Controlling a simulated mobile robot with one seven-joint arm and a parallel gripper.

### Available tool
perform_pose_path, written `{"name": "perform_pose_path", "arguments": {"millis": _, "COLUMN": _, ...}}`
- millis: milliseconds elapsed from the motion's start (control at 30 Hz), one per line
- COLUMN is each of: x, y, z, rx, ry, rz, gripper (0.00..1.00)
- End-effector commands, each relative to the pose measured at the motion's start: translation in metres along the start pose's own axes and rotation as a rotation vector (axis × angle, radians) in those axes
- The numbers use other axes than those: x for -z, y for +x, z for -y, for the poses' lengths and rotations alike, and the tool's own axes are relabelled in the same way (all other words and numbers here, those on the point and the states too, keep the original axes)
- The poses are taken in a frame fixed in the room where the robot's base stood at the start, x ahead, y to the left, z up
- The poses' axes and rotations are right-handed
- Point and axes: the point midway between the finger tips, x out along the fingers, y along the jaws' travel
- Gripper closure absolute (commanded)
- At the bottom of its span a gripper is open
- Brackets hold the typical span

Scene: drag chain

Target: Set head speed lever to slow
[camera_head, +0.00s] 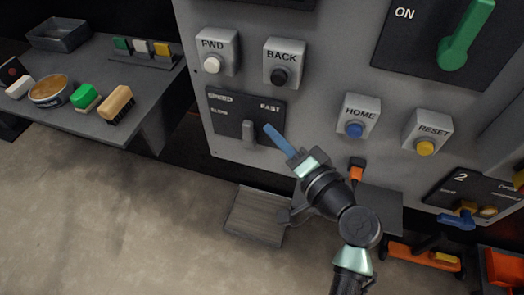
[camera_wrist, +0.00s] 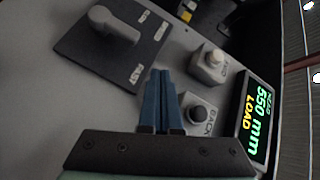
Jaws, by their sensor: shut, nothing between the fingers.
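The speed lever (camera_head: 249,132) is a short grey handle on a dark plate (camera_head: 229,126) marked SPEED, SLOW on the left and FAST on the right. It hangs downward below and between the two words; its exact setting is unclear. It also shows in the wrist view at the upper left (camera_wrist: 115,25). My gripper (camera_head: 268,130) has slim blue fingers, shut and empty. In the head view its tips are just right of the lever, near the plate's right edge. In the wrist view the fingertips (camera_wrist: 163,74) appear apart from the lever, below the FAST label.
FWD (camera_head: 217,52) and BACK (camera_head: 281,64) button boxes sit above the plate. HOME (camera_head: 357,116) and RESET (camera_head: 425,133) boxes are to the right. A green lever (camera_head: 466,38) is at upper right. A lit display (camera_wrist: 257,118) reads 550 mm. A side table (camera_head: 75,60) holds brushes.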

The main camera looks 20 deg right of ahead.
Motion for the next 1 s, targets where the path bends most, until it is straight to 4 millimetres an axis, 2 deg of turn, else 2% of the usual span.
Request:
{"name": "perform_pose_path", "arguments": {"millis": 33, "x": -0.005, "y": -0.011, "z": -0.031, "rx": 0.004, "ry": 0.093, "rz": -0.013, "gripper": 1.00}}
{"name": "perform_pose_path", "arguments": {"millis": 100, "x": -0.009, "y": -0.025, "z": -0.054, "rx": 0.026, "ry": 0.202, "rz": -0.032, "gripper": 1.00}}
{"name": "perform_pose_path", "arguments": {"millis": 200, "x": -0.012, "y": -0.040, "z": -0.078, "rx": 0.057, "ry": 0.321, "rz": -0.061, "gripper": 1.00}}
{"name": "perform_pose_path", "arguments": {"millis": 300, "x": -0.013, "y": -0.051, "z": -0.091, "rx": 0.080, "ry": 0.396, "rz": -0.084, "gripper": 1.00}}
{"name": "perform_pose_path", "arguments": {"millis": 433, "x": -0.013, "y": -0.057, "z": -0.097, "rx": 0.094, "ry": 0.435, "rz": -0.098, "gripper": 1.00}}
{"name": "perform_pose_path", "arguments": {"millis": 767, "x": -0.013, "y": -0.056, "z": -0.096, "rx": 0.096, "ry": 0.437, "rz": -0.098, "gripper": 1.00}}
{"name": "perform_pose_path", "arguments": {"millis": 867, "x": -0.013, "y": -0.051, "z": -0.096, "rx": 0.096, "ry": 0.436, "rz": -0.097, "gripper": 1.00}}
{"name": "perform_pose_path", "arguments": {"millis": 1000, "x": -0.011, "y": -0.032, "z": -0.094, "rx": 0.098, "ry": 0.435, "rz": -0.095, "gripper": 1.00}}
